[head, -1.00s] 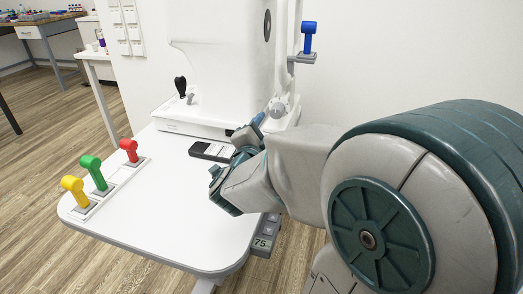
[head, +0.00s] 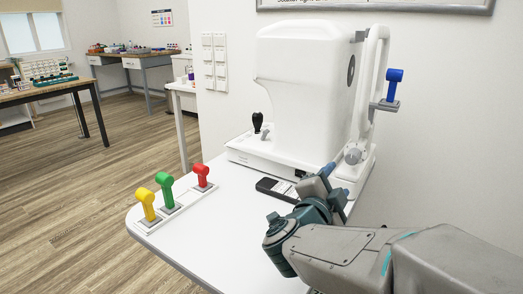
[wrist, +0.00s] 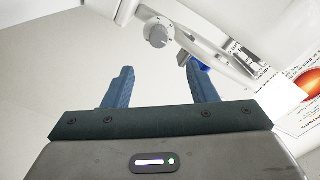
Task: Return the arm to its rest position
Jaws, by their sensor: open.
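My gripper (head: 330,182) is over the right part of the white table (head: 215,235), in front of the eye-test machine (head: 300,95). In the wrist view my gripper (wrist: 160,85) shows two blue-grey fingers well apart with nothing between them. A grey knob (wrist: 158,33) is beyond the fingertips. My arm reaches in from the lower right of the head view and hides part of the table.
Yellow (head: 147,205), green (head: 165,188) and red (head: 202,176) levers stand on the table's left. A dark handset (head: 277,189) lies before the machine. A blue lever (head: 394,82) sits on a bracket at right. Floor at left is clear.

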